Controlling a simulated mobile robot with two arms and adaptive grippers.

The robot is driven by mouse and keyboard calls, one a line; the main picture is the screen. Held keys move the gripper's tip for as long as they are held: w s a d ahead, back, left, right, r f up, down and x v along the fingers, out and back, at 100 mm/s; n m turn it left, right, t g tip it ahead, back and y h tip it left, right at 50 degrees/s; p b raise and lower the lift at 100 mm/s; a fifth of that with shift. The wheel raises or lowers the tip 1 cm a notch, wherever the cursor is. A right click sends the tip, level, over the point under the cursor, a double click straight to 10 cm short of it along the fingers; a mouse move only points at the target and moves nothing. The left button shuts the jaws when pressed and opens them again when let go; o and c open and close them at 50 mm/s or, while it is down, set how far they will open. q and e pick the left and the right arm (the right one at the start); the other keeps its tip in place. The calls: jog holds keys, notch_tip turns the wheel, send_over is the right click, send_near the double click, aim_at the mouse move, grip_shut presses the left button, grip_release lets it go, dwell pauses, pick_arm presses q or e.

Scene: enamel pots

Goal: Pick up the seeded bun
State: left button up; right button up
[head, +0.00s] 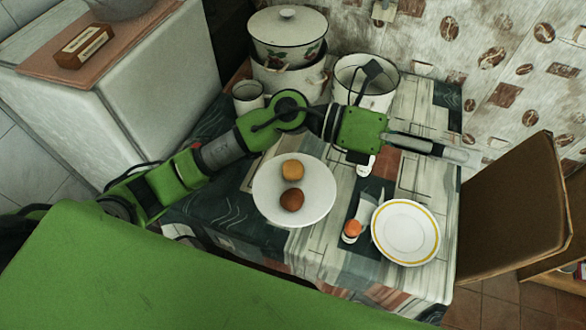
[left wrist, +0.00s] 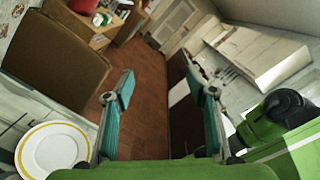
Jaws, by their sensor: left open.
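Two buns lie on a white plate on the table: a golden bun (head: 293,170) at the back and a darker brown bun (head: 291,200) in front. Seeds are too small to make out on either. The white plate (head: 263,195) stands left of the table's middle. My left gripper (head: 460,148) is open and empty, out over the right side of the table, well to the right of the buns. In the left wrist view its two fingers (left wrist: 159,82) are spread with nothing between them, and no bun shows. My right gripper is not in view.
A yellow-rimmed plate (head: 405,233) and an egg in a cup (head: 352,230) stand at the front right. Enamel pots (head: 288,50) and a mug (head: 248,96) crowd the back. A brown chair (head: 515,205) is at the table's right edge.

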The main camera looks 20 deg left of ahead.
pick_arm(q)
jog(key=w+a+f+m+g+y, duration=0.1)
jog(key=a+f+m+y, duration=0.4)
jog(key=f, duration=0.5)
jog(key=t+y, duration=0.1)
jog(key=y, duration=1.2)
send_over(293, 166)
notch_tip(293, 166, down, 6)
jog(key=shift+n, duration=0.4)
jog(key=f, duration=0.2)
jog(key=f+p, duration=0.1)
jog(key=f, duration=0.2)
jog(key=f+p, duration=0.1)
jog(key=f, duration=0.2)
jog(key=shift+s+a, duration=0.2)
jog(key=shift+a, duration=0.05)
jog(key=f+p, duration=0.1)
jog(key=f, duration=0.2)
jog(key=f+p, duration=0.1)
jog(key=f, duration=0.1)
jog(key=shift+w+d+f+p, duration=0.15)
jog(key=shift+d+p, duration=0.1)
jog(key=shift+p, duration=0.1)
jog(key=shift+f, duration=0.3)
jog(key=c, duration=0.6)
